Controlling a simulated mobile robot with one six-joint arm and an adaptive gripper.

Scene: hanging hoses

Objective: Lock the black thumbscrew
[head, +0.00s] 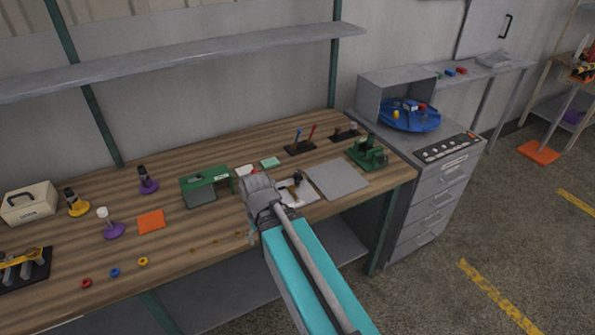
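I cannot make out a black thumbscrew for certain. A small dark upright part (296,180) stands on a white plate (303,196) just right of my wrist. A green fixture (367,153) with dark green parts stands at the bench's right end, and any screw on it is too small to tell. My grey wrist and gripper (254,232) are over the front of the bench, left of the white plate. The fingers are too small and too hidden by my arm to read.
A grey flat plate (336,180) lies right of the white plate. A green bracket (206,184) stands to the left. A wooden bench (60,270) holds several small tools and rings. A grey drawer cabinet (432,195) adjoins it, and a shelf (200,58) runs above.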

